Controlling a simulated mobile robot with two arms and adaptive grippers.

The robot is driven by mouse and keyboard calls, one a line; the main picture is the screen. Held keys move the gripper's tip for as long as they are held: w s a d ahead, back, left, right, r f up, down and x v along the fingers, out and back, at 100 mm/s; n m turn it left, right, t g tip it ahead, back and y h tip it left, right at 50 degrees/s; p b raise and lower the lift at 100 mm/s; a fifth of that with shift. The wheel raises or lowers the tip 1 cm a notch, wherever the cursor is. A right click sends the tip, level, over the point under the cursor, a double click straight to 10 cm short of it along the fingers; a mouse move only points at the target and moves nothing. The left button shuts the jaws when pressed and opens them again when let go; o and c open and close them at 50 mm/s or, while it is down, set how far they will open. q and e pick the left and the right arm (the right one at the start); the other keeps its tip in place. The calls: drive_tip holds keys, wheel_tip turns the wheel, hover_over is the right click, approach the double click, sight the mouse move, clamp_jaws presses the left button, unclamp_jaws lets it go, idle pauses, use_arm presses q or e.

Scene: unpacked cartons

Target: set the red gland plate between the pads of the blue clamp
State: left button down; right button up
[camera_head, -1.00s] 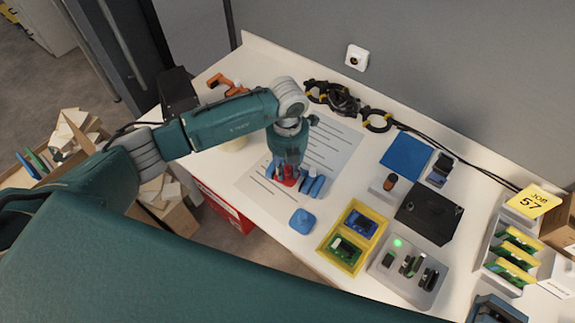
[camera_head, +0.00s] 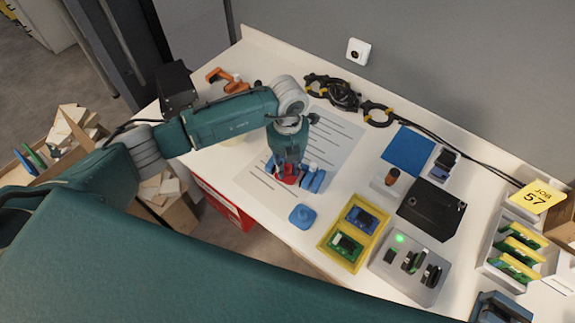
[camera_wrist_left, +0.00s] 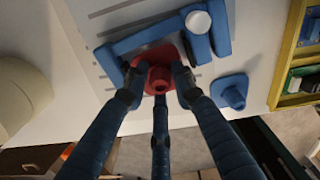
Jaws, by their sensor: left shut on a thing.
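The red gland plate (camera_wrist_left: 157,58), with a round red boss in its middle, is in my left gripper (camera_wrist_left: 157,88); the gripper's fingers are closed around the boss. It also shows as a red patch under the gripper in the head view (camera_head: 289,179). The blue clamp (camera_wrist_left: 150,38) has a long bar, blue blocks at both sides and a white knob. In the wrist view the plate overlaps the space between the left block and the right blocks. In the head view the clamp (camera_head: 316,182) lies on the lined sheet. I cannot tell whether the plate touches the pads.
A blue tapered piece (camera_head: 302,216) lies in front of the clamp, near the table edge. A black box (camera_head: 430,210) is beyond. The lined sheet (camera_head: 335,140) is bare behind the gripper.

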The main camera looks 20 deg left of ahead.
use_arm(q)
drive_tip(key=shift+f+b, duration=0.8)
drive_tip(key=shift+f, duration=0.3)
drive_tip(key=shift+f, duration=0.1)
drive_tip(key=c, duration=1.4)
unclamp_jaws()
drive_tip(key=shift+o, duration=0.2)
drive_tip(key=shift+r+p, duration=1.25)
drive_tip(key=shift+r, duration=0.6)
drive_tip(key=shift+r+p, duration=1.8)
drive_tip(key=shift+r, duration=0.9)
